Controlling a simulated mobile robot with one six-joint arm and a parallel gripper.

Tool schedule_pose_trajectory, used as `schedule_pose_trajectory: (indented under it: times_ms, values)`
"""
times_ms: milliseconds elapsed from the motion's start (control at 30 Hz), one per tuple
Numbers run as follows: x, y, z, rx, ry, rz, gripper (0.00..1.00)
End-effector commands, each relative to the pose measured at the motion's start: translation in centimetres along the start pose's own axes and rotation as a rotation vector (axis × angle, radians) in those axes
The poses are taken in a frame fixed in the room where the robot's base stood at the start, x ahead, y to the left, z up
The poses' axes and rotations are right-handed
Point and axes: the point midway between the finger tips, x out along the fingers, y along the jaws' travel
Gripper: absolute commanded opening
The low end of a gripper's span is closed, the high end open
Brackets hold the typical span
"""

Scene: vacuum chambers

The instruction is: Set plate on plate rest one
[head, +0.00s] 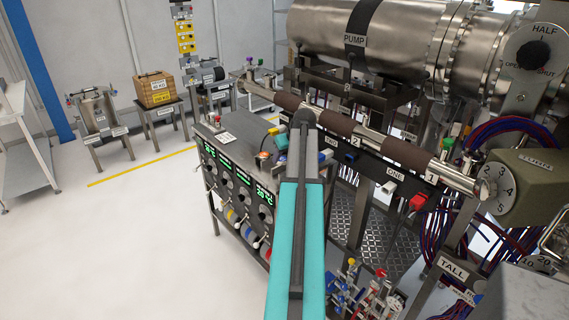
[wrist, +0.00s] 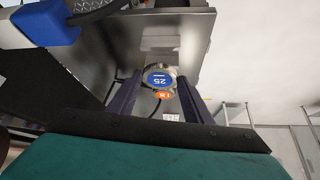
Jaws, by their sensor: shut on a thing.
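In the wrist view a small round metal plate (wrist: 159,77) with a blue face marked 25 sits between the two dark fingers of my gripper (wrist: 160,88). The gripper is shut on it, above a grey metal surface. An orange tag (wrist: 163,95) shows at its near edge. In the head view my teal arm reaches towards the control cabinet (head: 236,145), and it largely hides the gripper. I cannot pick out plate rest one.
A brown-banded tube (head: 385,153) runs along the right of my arm, with a large steel pump cylinder (head: 385,30) behind it. A blue-and-white connector (wrist: 45,22) is close at the wrist view's upper left. Cables crowd the right. The floor at left (head: 130,230) is clear.

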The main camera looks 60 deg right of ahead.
Motion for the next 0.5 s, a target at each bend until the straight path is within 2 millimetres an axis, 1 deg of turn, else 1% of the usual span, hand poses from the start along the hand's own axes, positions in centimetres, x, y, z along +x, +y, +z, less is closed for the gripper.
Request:
schedule_pose_trajectory:
  times_ms: [33,67,233,400,500]
  values:
    - [0.1,0.3,-0.5,0.000,0.001,0.000,0.16]
    - [0.3,0.4,-0.5,0.000,0.000,0.000,0.16]
    - [1.6,0.2,0.7,0.000,-0.001,-0.001,0.16]
    - [2.8,0.2,1.4,0.000,0.000,0.000,0.16]
    - [3.0,0.2,1.5,0.000,0.001,0.000,0.16]
